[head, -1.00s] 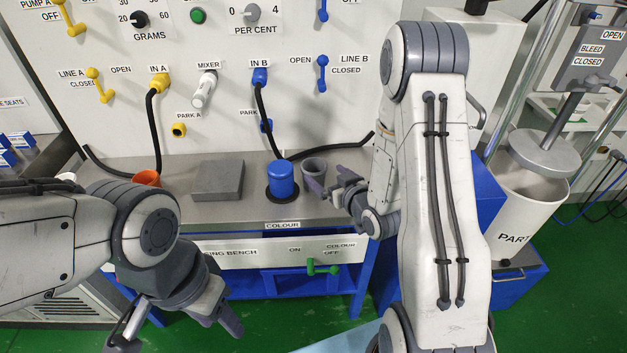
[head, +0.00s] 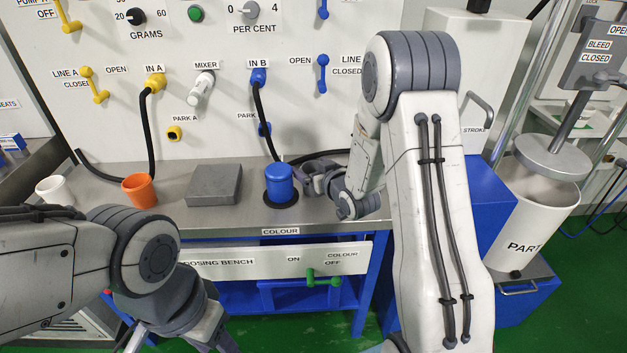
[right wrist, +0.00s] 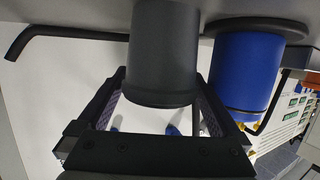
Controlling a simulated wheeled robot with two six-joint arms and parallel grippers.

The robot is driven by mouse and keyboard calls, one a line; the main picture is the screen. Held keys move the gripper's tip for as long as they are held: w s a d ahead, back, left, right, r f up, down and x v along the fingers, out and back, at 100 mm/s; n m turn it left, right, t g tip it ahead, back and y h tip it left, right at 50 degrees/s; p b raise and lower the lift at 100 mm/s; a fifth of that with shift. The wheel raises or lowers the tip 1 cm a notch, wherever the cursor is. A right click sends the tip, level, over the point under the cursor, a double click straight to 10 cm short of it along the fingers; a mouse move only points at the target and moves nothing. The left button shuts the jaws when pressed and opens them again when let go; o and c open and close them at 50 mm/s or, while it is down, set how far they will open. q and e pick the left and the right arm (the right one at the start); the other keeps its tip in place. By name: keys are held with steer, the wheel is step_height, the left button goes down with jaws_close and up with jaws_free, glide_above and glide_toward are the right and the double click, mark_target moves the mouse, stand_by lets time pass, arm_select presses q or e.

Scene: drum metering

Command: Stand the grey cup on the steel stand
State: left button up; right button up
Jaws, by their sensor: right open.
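The grey cup (right wrist: 163,55) shows in the right wrist view between the two fingers of my right gripper (right wrist: 163,95). Those fingers are open, with a gap visible on at least the left side of the cup. In the head view my right gripper (head: 318,172) is at the bench just right of the blue container, and it hides most or all of the cup. A flat grey square block (head: 214,185) on the bench looks like the steel stand; its top is bare. My left gripper (head: 208,332) is low in front of the bench, partly cut off, its jaws unclear.
The blue container (head: 279,181) stands on a black disc close beside my right gripper; it also shows in the right wrist view (right wrist: 243,75). An orange cup (head: 139,190) and a white cup (head: 54,190) stand to the left. A black hose (head: 318,155) runs behind.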

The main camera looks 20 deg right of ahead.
steer(key=shift+x, duration=0.85)
steer(key=c, duration=1.4)
